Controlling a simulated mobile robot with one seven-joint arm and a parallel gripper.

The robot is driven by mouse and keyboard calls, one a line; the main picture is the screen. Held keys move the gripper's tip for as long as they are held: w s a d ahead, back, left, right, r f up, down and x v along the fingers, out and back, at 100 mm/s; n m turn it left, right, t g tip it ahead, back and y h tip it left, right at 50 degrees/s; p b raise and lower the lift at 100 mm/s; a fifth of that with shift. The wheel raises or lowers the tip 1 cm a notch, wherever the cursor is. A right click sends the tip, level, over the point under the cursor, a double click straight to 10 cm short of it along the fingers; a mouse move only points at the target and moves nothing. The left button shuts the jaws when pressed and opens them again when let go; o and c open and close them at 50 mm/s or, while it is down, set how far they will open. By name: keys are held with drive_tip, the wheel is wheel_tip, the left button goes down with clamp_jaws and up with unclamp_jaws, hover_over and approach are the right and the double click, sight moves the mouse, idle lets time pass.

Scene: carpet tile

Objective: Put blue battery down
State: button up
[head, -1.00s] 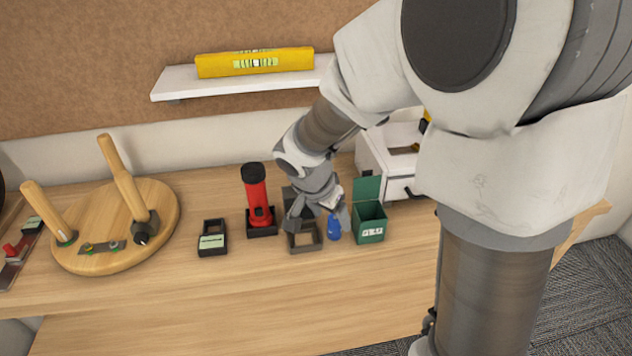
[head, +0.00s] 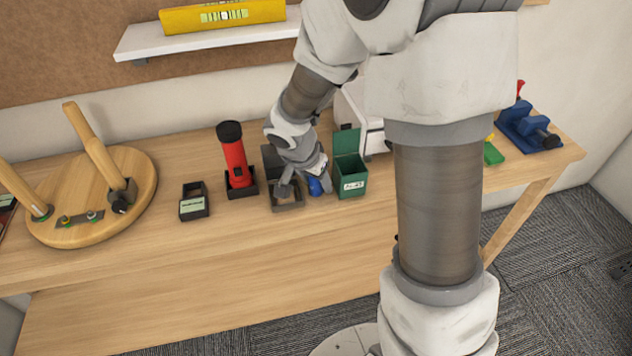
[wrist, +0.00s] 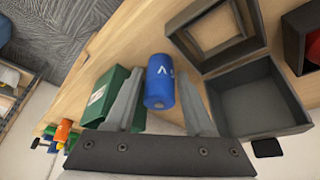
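The blue battery (head: 315,187) stands on the workbench between an open dark grey box (head: 287,201) and an open green box (head: 352,184). In the wrist view the blue battery (wrist: 160,82) shows a white mark and lies between my two fingers, with a narrow gap on each side. My gripper (wrist: 160,85) is open around it. In the head view my gripper (head: 303,185) comes down over the battery and hides part of it. The dark grey box (wrist: 255,100) also shows beside the right finger, and the green box (wrist: 104,98) beside the left finger.
A red flashlight (head: 235,160) stands in a dark holder left of the grey box. A blue vise (head: 528,128) is far right. The bench front is clear.

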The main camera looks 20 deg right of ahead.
clamp_jaws()
